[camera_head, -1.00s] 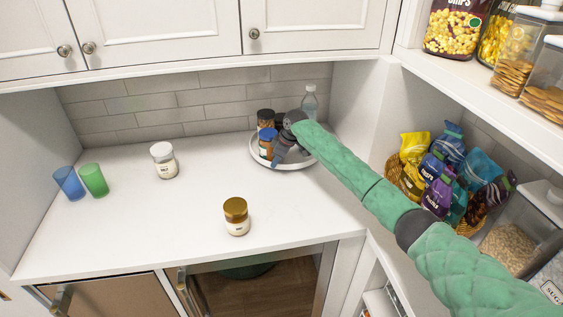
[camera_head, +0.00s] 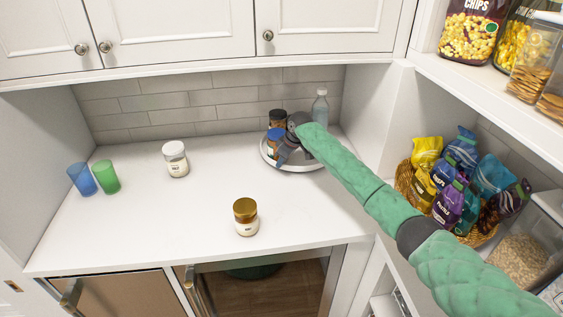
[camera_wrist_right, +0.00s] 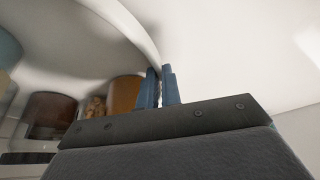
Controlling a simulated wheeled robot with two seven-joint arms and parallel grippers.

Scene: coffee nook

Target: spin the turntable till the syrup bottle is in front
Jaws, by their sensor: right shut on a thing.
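The white round turntable (camera_head: 266,157) stands at the back right of the counter. A tall clear bottle (camera_head: 320,107), which looks like the syrup bottle, stands at its back right; I cannot read a label. A dark-lidded jar (camera_head: 278,118) and a blue-lidded jar (camera_head: 275,140) stand on its left side. My right gripper (camera_head: 283,160) reaches down at the turntable's front. In the right wrist view its blue fingers (camera_wrist_right: 161,86) are shut on the turntable's pale curved rim (camera_wrist_right: 140,30). My right arm hides part of the turntable. My left gripper is out of view.
A white-lidded jar (camera_head: 175,159), a gold-lidded jar (camera_head: 245,217) and blue and green cups (camera_head: 107,177) stand on the counter. A wicker basket (camera_head: 405,180) of bags is at right.

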